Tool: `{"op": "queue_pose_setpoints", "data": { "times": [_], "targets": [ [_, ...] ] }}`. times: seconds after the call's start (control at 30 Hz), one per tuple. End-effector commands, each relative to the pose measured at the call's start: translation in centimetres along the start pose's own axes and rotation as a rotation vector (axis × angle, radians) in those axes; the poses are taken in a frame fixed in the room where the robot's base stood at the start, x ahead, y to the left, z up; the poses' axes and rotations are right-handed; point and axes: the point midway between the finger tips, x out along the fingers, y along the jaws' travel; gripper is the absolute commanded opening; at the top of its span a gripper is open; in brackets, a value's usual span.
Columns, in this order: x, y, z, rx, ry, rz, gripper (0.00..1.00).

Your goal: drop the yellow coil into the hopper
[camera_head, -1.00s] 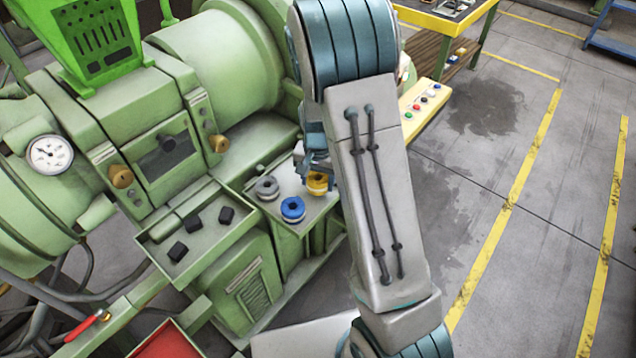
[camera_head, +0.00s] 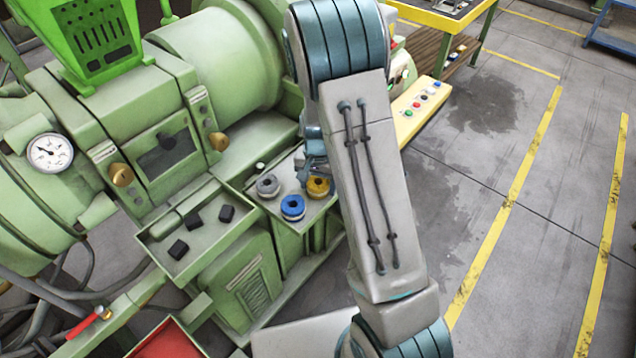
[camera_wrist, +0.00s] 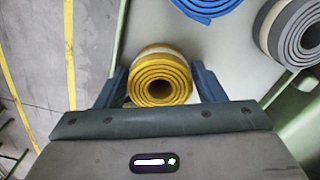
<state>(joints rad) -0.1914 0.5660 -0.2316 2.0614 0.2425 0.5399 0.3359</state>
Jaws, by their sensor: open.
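The yellow coil (camera_wrist: 160,75) stands on a small green-edged shelf of the machine, between the two open fingers of my gripper (camera_wrist: 162,88) in the wrist view. There is a small gap on each side, more on the right. In the head view the yellow coil (camera_head: 318,187) sits just beside my gripper (camera_head: 314,165), which my arm partly hides. The hopper (camera_head: 98,45) is the bright green box with dark slots on top of the machine at upper left; its opening cannot be seen.
A blue coil (camera_head: 292,207) and a grey coil (camera_head: 268,186) stand on the same shelf (camera_head: 285,227). A green tray (camera_head: 202,240) with several black blocks is at its left. A gauge (camera_head: 50,152) and a red-handled lever (camera_head: 87,328) are further left. Open floor lies at right.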

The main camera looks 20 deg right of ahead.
Motion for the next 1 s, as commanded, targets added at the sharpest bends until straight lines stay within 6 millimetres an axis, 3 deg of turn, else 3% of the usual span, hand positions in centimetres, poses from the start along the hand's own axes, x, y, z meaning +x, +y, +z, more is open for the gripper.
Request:
{"op": "queue_pose_setpoints", "data": {
  "times": [0.17,0.6,0.77,1.0],
  "targets": [
    [-1.9,-0.1,-0.1,-0.001,0.004,-0.003,0.63],
    [-10.4,-0.1,-0.1,-0.001,0.003,-0.003,0.63],
    [-11.9,0.0,0.0,-0.001,0.003,-0.002,0.63],
    [-15.2,1.3,2.1,-0.063,0.02,-0.045,0.63]
  ]
}}
